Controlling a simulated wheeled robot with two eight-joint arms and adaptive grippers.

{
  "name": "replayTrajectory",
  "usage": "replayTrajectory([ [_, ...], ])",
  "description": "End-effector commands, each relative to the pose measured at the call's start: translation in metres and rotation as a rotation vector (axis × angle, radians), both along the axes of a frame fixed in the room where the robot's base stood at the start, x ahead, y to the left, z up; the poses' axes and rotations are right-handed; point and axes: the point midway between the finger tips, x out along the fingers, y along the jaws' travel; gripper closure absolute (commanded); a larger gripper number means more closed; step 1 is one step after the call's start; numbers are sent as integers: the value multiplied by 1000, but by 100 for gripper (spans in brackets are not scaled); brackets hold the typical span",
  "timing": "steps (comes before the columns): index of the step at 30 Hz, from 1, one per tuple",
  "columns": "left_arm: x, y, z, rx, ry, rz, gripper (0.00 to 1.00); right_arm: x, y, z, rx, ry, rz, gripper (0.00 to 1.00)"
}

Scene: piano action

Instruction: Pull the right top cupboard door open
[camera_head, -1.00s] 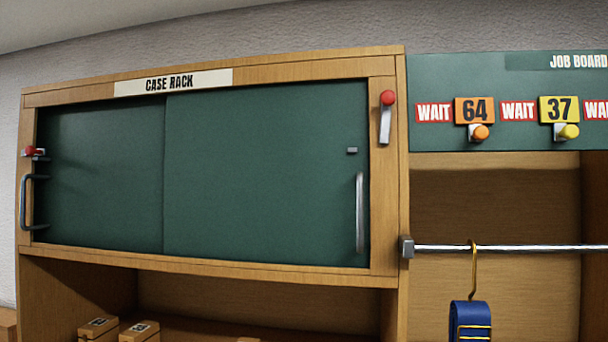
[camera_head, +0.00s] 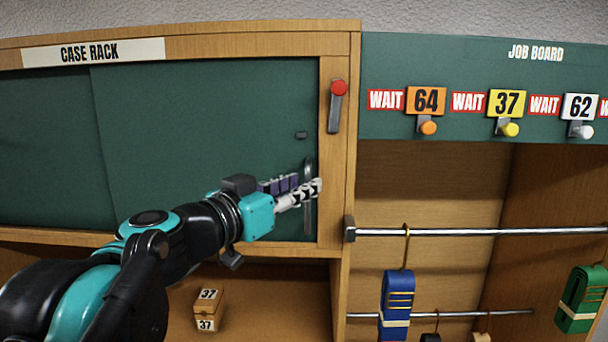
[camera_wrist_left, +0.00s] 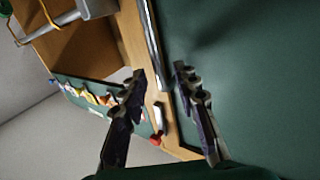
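The right top cupboard door (camera_head: 200,130) is a green panel under the CASE RACK sign. Its upright metal bar handle (camera_head: 308,215) is near its right edge, partly hidden by my left gripper (camera_head: 316,188). In the left wrist view the handle (camera_wrist_left: 152,45) runs between the two spread fingertips of my left gripper (camera_wrist_left: 160,72). The fingers are open; I cannot tell whether either touches the bar. A red-knobbed latch (camera_head: 336,108) hangs upright on the wooden frame right of the door. My right gripper is out of view.
The left green panel (camera_head: 50,140) is beside the door. To the right are the job board (camera_head: 450,65) with numbered tags and a metal rail (camera_head: 480,232) holding a blue strap bundle (camera_head: 396,300). A wooden box (camera_head: 209,308) sits on the shelf below.

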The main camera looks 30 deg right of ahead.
Motion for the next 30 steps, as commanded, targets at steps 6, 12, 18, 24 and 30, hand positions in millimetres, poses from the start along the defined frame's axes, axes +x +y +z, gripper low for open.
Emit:
replayTrajectory([
  [6, 11, -24, 1, 0, 0, -1, 70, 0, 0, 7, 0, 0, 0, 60],
  [12, 12, -27, 0, 1, 0, 0, 70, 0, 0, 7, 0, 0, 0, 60],
  [18, 13, -27, 0, 1, 0, 0, 88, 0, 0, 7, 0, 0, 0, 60],
  [24, 13, -27, 0, 1, 0, 1, 100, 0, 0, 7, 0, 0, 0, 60],
  [30, 13, -27, 0, 1, 0, 1, 100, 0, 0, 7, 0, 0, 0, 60],
])
